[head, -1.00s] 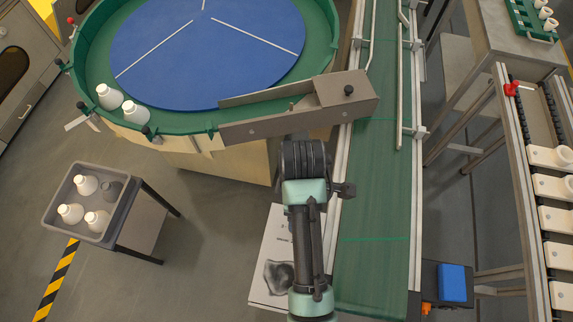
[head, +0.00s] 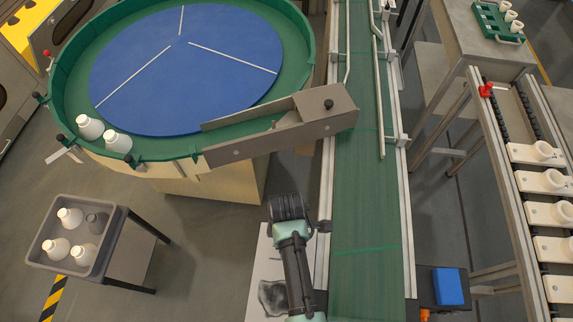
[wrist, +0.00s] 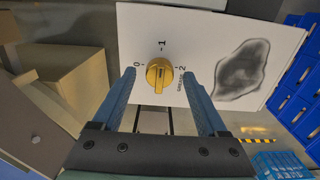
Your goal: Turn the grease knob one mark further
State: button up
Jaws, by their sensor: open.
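The grease knob (wrist: 159,73) is a round yellow knob on a white panel (wrist: 210,30) in the wrist view. Marks 0, 1 and 2 stand left of, above and right of it. Its raised ridge runs roughly up and down the picture, in line with mark 1; which end is the pointer is hard to tell. My gripper (wrist: 159,76) is open, its blue fingers left and right of the knob in the picture. Contact is not visible. In the head view my gripper (head: 290,207) is above the panel (head: 266,265), and the knob is hidden.
A green conveyor (head: 365,205) runs right of my arm. A metal chute (head: 280,130) and blue turntable (head: 190,65) are beyond it. A grey tray (head: 37,250) of white bottles stands left. A dark smudge (wrist: 243,70) marks the panel.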

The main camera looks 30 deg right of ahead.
jog(key=shift+c, duration=0.3)
grip_shut()
jog(key=shift+r+m, duration=0.1)
jog(key=shift+m, duration=0.3)
jog(key=m+p, duration=0.2)
jog(key=m, duration=0.1)
jog(key=shift+m, duration=0.4)
jog(key=m+p, duration=0.1)
jog(key=m, duration=0.3)
jog(key=shift+m+p, duration=0.3)
jog(key=m+p, duration=0.1)
jog(key=m, duration=0.3)
jog(key=shift+m+p, duration=0.35)
jog(key=shift+m, duration=1.85)
